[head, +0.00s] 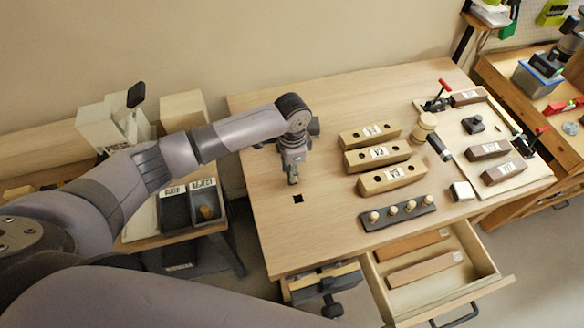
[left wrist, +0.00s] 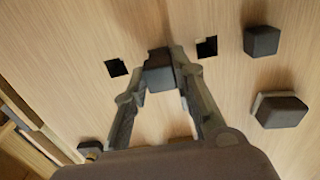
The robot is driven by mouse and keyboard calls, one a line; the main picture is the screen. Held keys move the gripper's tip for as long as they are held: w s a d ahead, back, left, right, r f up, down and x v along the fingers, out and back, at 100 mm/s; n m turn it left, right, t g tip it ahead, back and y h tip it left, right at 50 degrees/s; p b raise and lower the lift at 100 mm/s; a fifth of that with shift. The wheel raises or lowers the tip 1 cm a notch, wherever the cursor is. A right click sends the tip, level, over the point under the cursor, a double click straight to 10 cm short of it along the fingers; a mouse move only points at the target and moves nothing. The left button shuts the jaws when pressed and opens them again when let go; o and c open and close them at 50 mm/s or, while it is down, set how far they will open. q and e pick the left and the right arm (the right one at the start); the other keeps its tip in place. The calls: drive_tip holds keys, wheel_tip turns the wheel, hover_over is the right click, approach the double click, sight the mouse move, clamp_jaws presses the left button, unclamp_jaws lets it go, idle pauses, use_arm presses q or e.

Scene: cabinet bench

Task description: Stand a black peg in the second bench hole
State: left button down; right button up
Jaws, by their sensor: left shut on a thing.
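My left gripper (head: 293,181) points down low over the left part of the bench (head: 330,240). In the left wrist view, the left gripper (left wrist: 160,75) is shut on a black peg (left wrist: 160,74), held between the fingertips. The peg lies between two square bench holes: one to its left (left wrist: 116,68) and one to its right (left wrist: 207,47). I cannot tell whether its lower end is inside a hole, as it is hidden. One square hole (head: 298,198) shows just in front of the gripper in the head view. My right gripper is not in view.
In the left wrist view, two loose black blocks stand on the bench, one upper right (left wrist: 262,41) and one lower (left wrist: 281,110). Wooden blocks (head: 384,157) and a dark strip with knobs (head: 398,212) lie right of the gripper. A drawer (head: 433,265) stands open in front.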

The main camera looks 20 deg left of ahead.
use_arm(q)
drive_tip(key=shift+f, duration=1.5)
idle(1.3)
drive_tip(key=c, duration=1.2)
unclamp_jaws()
drive_tip(key=shift+c, duration=0.2)
drive_tip(key=shift+o, duration=0.8)
drive_tip(key=shift+r+p, duration=0.15)
drive_tip(key=shift+p, duration=0.2)
wheel_tip(320, 180, up, 7)
drive_tip(key=p, duration=0.7)
